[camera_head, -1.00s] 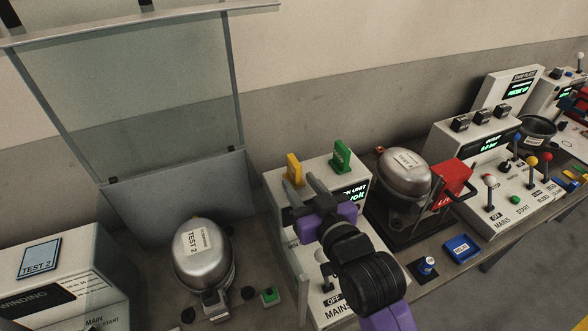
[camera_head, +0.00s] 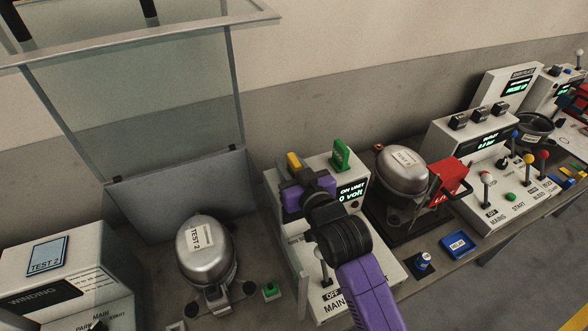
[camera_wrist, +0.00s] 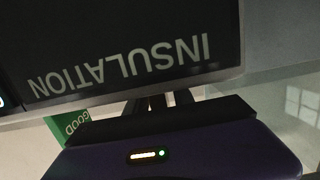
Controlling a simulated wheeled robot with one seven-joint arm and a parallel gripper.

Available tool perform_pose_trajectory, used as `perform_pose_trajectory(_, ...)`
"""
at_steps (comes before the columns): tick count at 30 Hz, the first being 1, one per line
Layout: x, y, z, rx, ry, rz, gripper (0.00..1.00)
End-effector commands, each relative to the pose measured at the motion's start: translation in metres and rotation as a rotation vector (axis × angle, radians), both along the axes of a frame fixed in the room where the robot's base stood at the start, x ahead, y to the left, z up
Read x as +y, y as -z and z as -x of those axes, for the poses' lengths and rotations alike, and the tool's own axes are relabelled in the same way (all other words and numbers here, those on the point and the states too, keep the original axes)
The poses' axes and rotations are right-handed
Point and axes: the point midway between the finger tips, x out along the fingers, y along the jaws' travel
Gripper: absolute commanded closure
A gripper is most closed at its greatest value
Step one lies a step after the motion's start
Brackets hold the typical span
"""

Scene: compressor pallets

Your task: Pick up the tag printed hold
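A yellow tag (camera_head: 293,161) stands on top of the white test unit (camera_head: 329,179) in the head view; its print is not readable there. A green tag (camera_head: 340,154) stands to its right; in the wrist view the green tag (camera_wrist: 70,128) reads GOOD. No tag reading HOLD is legible. My gripper (camera_head: 293,180) is at the yellow tag, its fingers partly covering the tag's lower part. In the wrist view my gripper's fingers (camera_wrist: 162,101) reach behind the edge of the dark INSULATION panel (camera_wrist: 120,58). Their tips are hidden, so any grip on the tag cannot be told.
A raised clear cover (camera_head: 150,110) and a silver compressor (camera_head: 203,248) are on the left. Another compressor (camera_head: 404,171) with a red box (camera_head: 447,180) stands right of the test unit. A blue tray (camera_head: 458,246) lies near the bench's front edge.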

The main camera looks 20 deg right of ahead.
Motion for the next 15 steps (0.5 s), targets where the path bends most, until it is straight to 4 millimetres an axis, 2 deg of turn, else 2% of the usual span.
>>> perform_pose_trajectory(1,0.0000,0.0000,0.0001,0.000,0.000,0.000,0.84)
perform_pose_trajectory(3,0.0001,0.0000,0.0001,0.000,0.000,0.000,0.97)
perform_pose_trajectory(4,0.0001,0.0000,0.0002,0.000,0.000,0.000,1.00)
perform_pose_trajectory(15,0.0001,-0.0011,0.0001,-0.001,0.000,0.000,1.00)
